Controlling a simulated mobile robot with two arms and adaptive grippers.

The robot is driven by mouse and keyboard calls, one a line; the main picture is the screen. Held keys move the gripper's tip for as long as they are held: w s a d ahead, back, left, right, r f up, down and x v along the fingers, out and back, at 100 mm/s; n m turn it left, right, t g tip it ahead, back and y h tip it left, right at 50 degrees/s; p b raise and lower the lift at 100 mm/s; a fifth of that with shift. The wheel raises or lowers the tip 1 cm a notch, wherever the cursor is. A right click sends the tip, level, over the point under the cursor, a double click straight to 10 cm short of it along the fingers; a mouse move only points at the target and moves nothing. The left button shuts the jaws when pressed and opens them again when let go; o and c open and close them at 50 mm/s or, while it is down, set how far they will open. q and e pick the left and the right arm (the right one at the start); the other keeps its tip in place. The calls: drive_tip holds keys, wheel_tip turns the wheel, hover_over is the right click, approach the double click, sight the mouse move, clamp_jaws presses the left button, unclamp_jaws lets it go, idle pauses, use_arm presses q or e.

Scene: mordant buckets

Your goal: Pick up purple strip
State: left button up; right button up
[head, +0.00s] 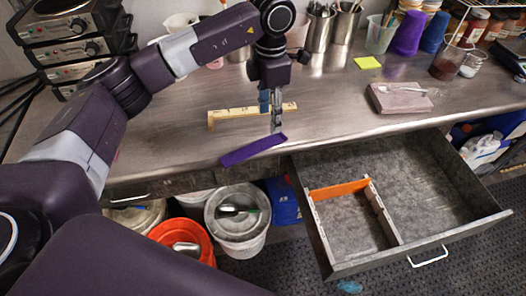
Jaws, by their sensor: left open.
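The purple strip (253,150) lies slanted at the front edge of the steel counter, its right end higher in the picture. My left gripper (274,122) comes down from above, open, with its fingers at the right end of the strip. I cannot tell whether they touch it. A yellow wooden strip (230,115) lies just behind, partly covered by the gripper. My right gripper does not show.
An open drawer (435,190) juts out below the counter at right, with an orange strip (339,189) and pale dividers inside. A pinkish block (399,98) and a yellow note (367,63) lie on the counter. Buckets, one orange (162,233), stand below.

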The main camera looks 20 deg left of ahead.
sight(270, 141)
use_arm(q)
wheel_tip(270, 141, down, 7)
drive_tip(key=n+p, duration=0.2)
drive_tip(key=p, duration=0.1)
drive_tip(key=shift+w+d+f, duration=0.1)
drive_tip(key=shift+d, duration=0.05)
drive_tip(key=shift+w+f, duration=0.1)
drive_tip(key=shift+f, duration=0.4)
drive_tip(key=c, duration=0.9)
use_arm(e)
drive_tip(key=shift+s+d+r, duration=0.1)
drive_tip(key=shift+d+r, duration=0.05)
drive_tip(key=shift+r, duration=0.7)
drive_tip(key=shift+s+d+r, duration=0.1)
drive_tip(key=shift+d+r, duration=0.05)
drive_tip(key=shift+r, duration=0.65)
